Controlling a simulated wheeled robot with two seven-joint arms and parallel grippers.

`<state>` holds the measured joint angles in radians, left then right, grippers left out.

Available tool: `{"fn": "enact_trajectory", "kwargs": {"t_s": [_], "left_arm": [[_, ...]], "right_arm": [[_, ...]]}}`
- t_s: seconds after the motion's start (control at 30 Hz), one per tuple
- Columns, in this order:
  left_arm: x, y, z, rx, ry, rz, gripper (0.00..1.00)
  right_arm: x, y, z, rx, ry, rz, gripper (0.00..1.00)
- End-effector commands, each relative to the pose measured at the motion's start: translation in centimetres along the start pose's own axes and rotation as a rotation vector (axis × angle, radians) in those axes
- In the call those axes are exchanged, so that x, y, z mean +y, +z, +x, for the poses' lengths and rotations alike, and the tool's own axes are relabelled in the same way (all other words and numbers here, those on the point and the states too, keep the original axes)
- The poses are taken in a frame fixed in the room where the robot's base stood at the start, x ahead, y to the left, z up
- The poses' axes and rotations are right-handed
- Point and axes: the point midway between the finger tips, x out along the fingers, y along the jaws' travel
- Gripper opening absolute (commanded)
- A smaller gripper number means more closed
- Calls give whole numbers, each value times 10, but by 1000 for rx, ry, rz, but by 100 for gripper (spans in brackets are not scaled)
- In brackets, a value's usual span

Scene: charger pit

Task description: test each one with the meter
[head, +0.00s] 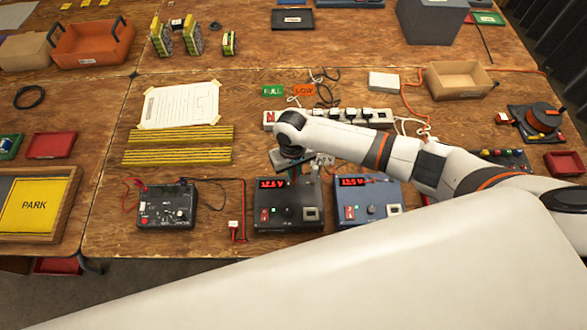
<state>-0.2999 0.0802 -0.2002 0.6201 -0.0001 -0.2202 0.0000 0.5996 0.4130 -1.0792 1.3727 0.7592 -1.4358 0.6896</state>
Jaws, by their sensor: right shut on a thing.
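My right arm reaches in from the right. Its gripper (303,166) is above the back edge of a dark box with a red display (288,207). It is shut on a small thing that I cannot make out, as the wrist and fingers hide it. A blue box with a red display (368,199) stands just right of it. A black box with leads and a red button (167,206) stands to the left; I cannot tell which is the meter. Yellow-black packs (193,35) stand at the back. My left gripper is out of view.
Green FULL (272,91) and orange LOW (304,90) tags lie behind a power strip (268,119). Yellow-black striped strips (178,145) and a taped paper sheet (181,106) lie left. A PARK tray (68,212) is far left. My white arm link covers the front right.

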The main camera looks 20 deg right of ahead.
Motion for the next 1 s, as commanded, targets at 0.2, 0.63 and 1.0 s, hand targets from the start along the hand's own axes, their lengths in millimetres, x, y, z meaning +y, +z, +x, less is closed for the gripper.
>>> {"fn": "enact_trajectory", "kwargs": {"t_s": [0.2, 0.63, 1.0], "left_arm": [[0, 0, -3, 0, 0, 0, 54], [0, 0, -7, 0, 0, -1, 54], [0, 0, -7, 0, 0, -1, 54]], "right_arm": [[0, 0, -1, 1, 0, 0, 0], [0, 0, 0, 1, 0, 0, 0], [0, 0, 1, 1, 0, 0, 0]]}}
